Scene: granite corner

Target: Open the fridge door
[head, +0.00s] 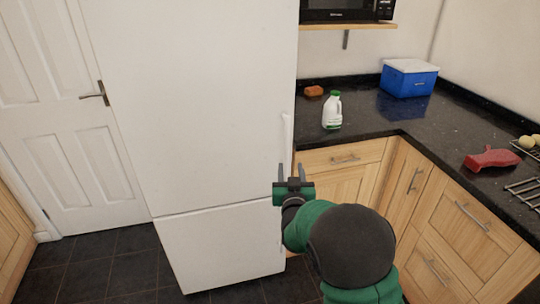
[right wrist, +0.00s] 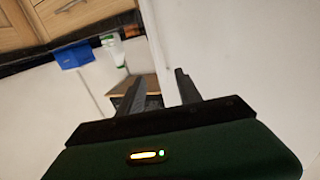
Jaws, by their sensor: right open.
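The white fridge (head: 195,110) stands left of the counter, with a large upper door and a smaller lower door (head: 220,245). Both doors look shut. A slim white upright handle (head: 287,132) runs along the right edge of the upper door. My right gripper (head: 291,173) is open at the lower end of this handle, one finger to each side of it in the picture. In the right wrist view the white handle (right wrist: 161,45) runs down between the two open fingers (right wrist: 160,85). I cannot tell whether they touch it. My left gripper is not in view.
The black counter (head: 365,110) on the right bears a milk bottle (head: 332,112), a blue cooler box (head: 408,80), an orange sponge-like item (head: 314,91) and a red object (head: 491,158). Wooden cabinets (head: 340,180) sit below. A white room door (head: 60,120) is at left; dark floor (head: 105,265) is clear.

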